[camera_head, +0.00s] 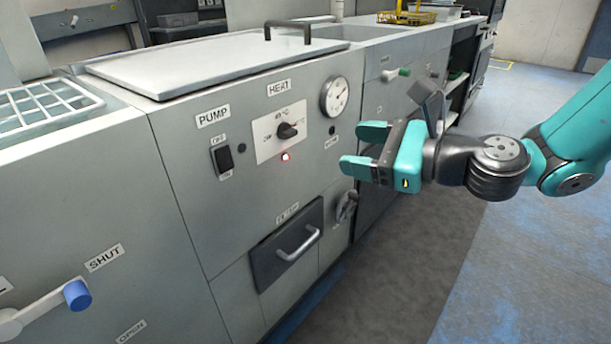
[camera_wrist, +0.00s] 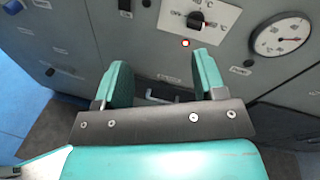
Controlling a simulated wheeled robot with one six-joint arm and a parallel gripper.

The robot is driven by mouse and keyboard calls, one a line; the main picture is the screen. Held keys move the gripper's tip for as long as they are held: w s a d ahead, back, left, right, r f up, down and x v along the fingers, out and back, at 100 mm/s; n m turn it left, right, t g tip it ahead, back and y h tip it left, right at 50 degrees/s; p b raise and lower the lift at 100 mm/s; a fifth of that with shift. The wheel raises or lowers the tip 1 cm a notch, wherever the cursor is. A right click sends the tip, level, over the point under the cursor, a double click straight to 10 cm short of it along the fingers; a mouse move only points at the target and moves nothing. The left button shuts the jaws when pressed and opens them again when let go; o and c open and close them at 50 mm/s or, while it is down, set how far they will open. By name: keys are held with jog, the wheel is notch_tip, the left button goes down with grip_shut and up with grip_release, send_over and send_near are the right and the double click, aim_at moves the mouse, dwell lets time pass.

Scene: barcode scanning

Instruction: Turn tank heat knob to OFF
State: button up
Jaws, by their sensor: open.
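The black heat knob (camera_head: 287,130) sits on a white plate (camera_head: 267,143) under the HEAT label (camera_head: 279,87) on the grey front panel. In the wrist view the knob (camera_wrist: 195,20) is near the top edge, beyond the fingertips. A small red light (camera_head: 285,157) glows just below the plate; it also shows in the wrist view (camera_wrist: 185,43). My gripper (camera_head: 357,150) has teal fingers, is open and empty, and is to the right of the knob, apart from the panel. The exact pointing direction of the knob is too small to tell.
A round gauge (camera_head: 335,97) is right of the knob. A black PUMP switch (camera_head: 224,159) is to its left. A drawer with a metal handle (camera_head: 298,243) is below. A blue-ended SHUT lever (camera_head: 77,295) protrudes at lower left. The floor (camera_head: 520,240) at right is clear.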

jog(key=w+d+f+m+t+b, duration=0.2)
jog(key=w+d+f+m+t, duration=0.15)
jog(key=f+m, duration=0.2)
jog(key=p, duration=1.1)
send_near(294, 134)
jog(key=r, duration=0.1)
jog(key=shift+m+h, duration=0.3)
jog(key=shift+m, duration=0.05)
jog(key=x, duration=0.9)
jog(key=shift+f, duration=0.3)
jog(key=c, duration=0.9)
